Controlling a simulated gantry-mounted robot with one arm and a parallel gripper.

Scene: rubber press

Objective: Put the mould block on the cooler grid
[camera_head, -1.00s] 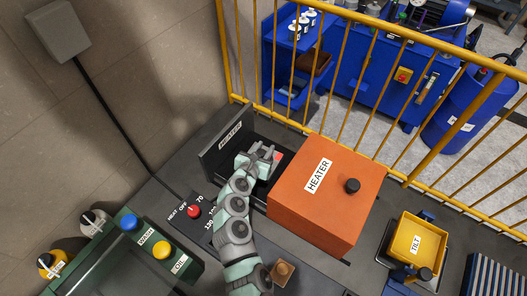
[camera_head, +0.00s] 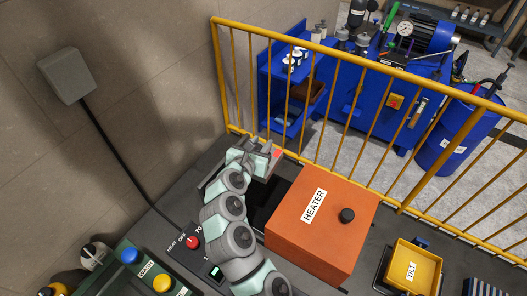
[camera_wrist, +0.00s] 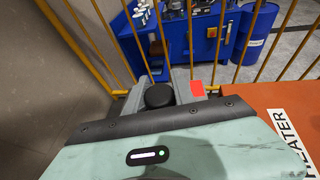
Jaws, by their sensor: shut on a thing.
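My gripper (camera_head: 268,158) is raised over the far end of the dark bench, by the yellow railing. In the wrist view its jaws (camera_wrist: 163,98) are shut around a round black knob (camera_wrist: 159,95). What the knob belongs to is hidden by my gripper. A dark panel (camera_head: 208,178) shows partly behind my gripper; whether it is joined to the knob I cannot tell. I cannot make out the mould block. A blue striped slatted surface (camera_head: 484,287) at the lower right edge may be the cooler grid; no label shows.
An orange heater box (camera_head: 318,232) with a black knob stands right of my arm, beside a dark opening (camera_head: 268,203). A yellow tilt tray (camera_head: 412,268) is farther right. The yellow railing (camera_head: 330,62) runs behind the bench. A green button panel (camera_head: 140,272) is lower left.

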